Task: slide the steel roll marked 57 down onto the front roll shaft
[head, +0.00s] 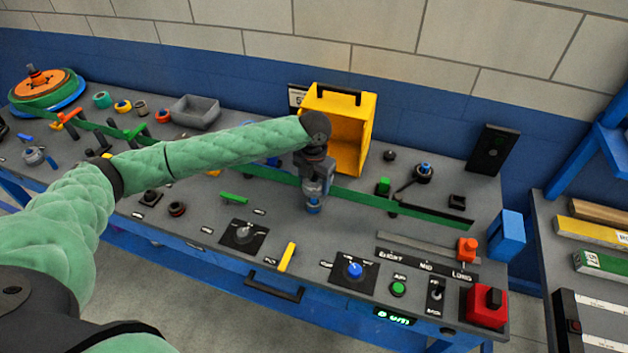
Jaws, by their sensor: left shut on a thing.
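My left gripper (316,190) points down over the middle of the bench, in front of the open yellow housing. It is shut on a small blue-and-grey piece (313,207) low between its fingers, mostly hidden by them. No mark 57 can be read, so I cannot tell for sure that this is the steel roll. The front roll shaft cannot be made out; the gripper and arm cover the area around it. I cannot tell whether the held piece touches anything below. My right gripper is not in view.
The yellow housing (357,105) stands close behind the gripper. A long green strip (375,198) crosses the bench. A knob panel (243,236), a blue knob (354,269) and a red switch box (487,305) line the front. A grey bin (195,112) stands back left.

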